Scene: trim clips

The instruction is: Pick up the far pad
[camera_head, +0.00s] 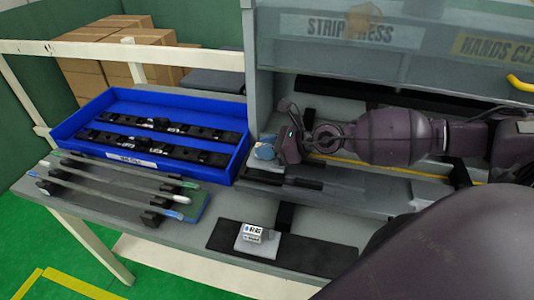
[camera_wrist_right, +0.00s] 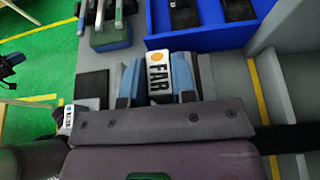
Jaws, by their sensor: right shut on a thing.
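The far pad (camera_wrist_right: 158,77) is a pale block marked "FAR" with an orange dot. In the right wrist view it sits between the two blue-grey fingers of my right gripper (camera_wrist_right: 157,82), which is shut on it. I cannot tell whether the pad touches the surface below. A second labelled pad (camera_head: 250,237) stands on a black mat at the front of the bench; it also shows in the wrist view (camera_wrist_right: 66,119). My left gripper is not in view.
A blue tray (camera_head: 69,127) holding black strips with clips stands at the left. Several pale trim strips (camera_head: 115,176) rest on black supports in front of it. The press (camera_head: 340,60), signed "STRIP PRESS", overhangs my right arm. Cardboard boxes (camera_head: 115,50) stand behind.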

